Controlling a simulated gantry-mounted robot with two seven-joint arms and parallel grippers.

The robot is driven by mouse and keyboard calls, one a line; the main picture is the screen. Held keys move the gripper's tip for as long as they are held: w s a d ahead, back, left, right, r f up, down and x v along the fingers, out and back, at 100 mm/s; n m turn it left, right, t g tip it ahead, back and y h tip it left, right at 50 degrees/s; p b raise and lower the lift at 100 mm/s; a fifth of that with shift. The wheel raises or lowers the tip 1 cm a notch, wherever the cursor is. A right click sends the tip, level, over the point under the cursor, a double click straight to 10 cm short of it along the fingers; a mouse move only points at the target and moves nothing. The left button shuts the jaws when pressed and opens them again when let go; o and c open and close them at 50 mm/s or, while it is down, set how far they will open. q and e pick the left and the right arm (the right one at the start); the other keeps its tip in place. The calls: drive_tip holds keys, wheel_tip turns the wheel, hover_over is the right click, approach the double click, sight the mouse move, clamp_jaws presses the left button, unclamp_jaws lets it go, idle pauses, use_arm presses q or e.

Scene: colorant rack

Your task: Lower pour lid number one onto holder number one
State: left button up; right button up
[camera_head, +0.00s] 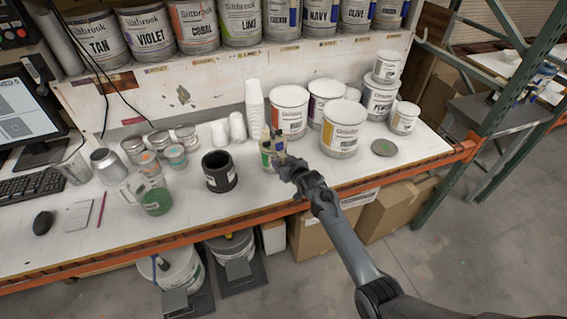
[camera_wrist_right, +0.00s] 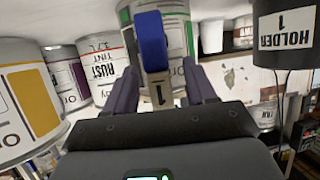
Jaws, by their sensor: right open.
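Pour lid number one shows in the right wrist view as a blue part above a pale tab marked 1 (camera_wrist_right: 158,92), in front of a white can with green bands (camera_wrist_right: 183,22). My right gripper (camera_wrist_right: 165,92) is open, its fingers on either side of the tab; I cannot tell whether they touch it. In the head view my right gripper (camera_head: 281,162) is at the small can (camera_head: 267,153) and partly hides it. Holder number one (camera_head: 219,172) is a black cup to its left on the bench; it also shows in the wrist view (camera_wrist_right: 285,35). My left gripper is not in view.
A stack of white cups (camera_head: 254,105) and several large cans (camera_head: 289,112) stand behind my right gripper. A measuring jug with green liquid (camera_head: 153,196) is left of the holder. A flat grey lid (camera_head: 384,147) lies to the right. The bench front edge (camera_head: 245,220) is close.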

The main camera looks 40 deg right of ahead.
clamp_jaws()
idle(0.5)
drive_tip(key=shift+r, duration=0.25)
drive_tip(key=shift+r+p, duration=0.3)
drive_tip(key=shift+p, duration=0.3)
